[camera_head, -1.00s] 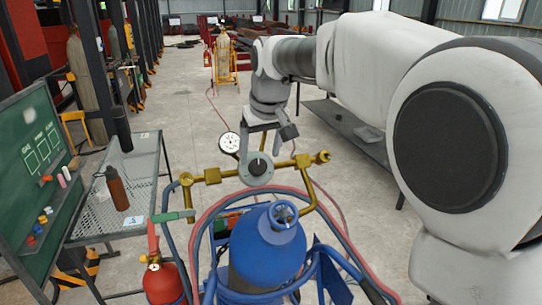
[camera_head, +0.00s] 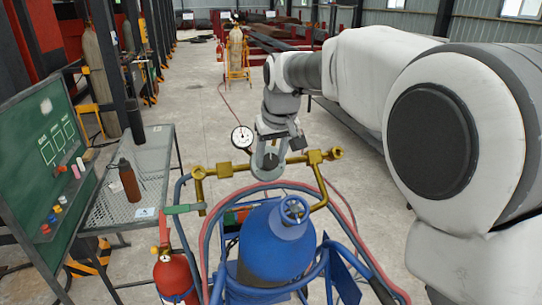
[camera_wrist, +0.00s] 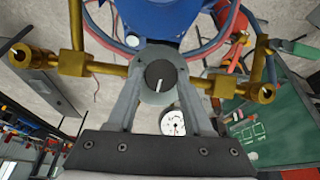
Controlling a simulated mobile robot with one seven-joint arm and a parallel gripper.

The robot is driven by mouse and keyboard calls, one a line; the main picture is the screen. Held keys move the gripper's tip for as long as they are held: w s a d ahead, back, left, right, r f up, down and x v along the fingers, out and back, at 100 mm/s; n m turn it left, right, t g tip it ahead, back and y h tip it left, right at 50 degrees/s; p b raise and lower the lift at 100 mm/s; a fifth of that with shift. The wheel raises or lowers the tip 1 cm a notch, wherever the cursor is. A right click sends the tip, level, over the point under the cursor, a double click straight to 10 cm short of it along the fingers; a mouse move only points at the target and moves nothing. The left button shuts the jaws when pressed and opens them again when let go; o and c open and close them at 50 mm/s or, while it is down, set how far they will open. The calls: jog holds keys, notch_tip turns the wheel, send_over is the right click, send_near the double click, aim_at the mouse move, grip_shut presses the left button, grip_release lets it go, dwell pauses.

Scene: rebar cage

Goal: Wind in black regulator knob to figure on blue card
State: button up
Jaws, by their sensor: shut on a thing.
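The black regulator knob (camera_wrist: 159,77) sits on a round grey face with a pale pointer line, which stands nearly upright in the wrist view. In the head view the knob (camera_head: 270,161) is partly covered by my gripper (camera_head: 271,151). In the wrist view my gripper (camera_wrist: 160,69) has a finger on each side of the knob and is shut on it. The white dial gauge (camera_head: 242,137) stands beside the regulator; its reading is too small to tell. A small pale card with a bluish mark (camera_head: 145,212) lies on the mesh table; its figure is not clear.
Brass pipework (camera_head: 222,170) runs either side of the regulator, above a blue cylinder (camera_head: 272,248) with red and blue hoses. A red cylinder (camera_head: 175,277) stands left. A green board (camera_head: 45,165) and a mesh table (camera_head: 112,212) with a brown bottle (camera_head: 129,181) are farther left.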

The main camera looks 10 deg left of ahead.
grip_shut()
jog(key=shift+m, duration=0.4)
jog(key=o, duration=1.1)
grip_release()
jog(key=p+v, duration=0.1)
jog(key=v, duration=1.6)
jog(key=shift+d+r, duration=0.2)
jog(key=shift+d, duration=0.15)
jog(key=shift+w, duration=0.1)
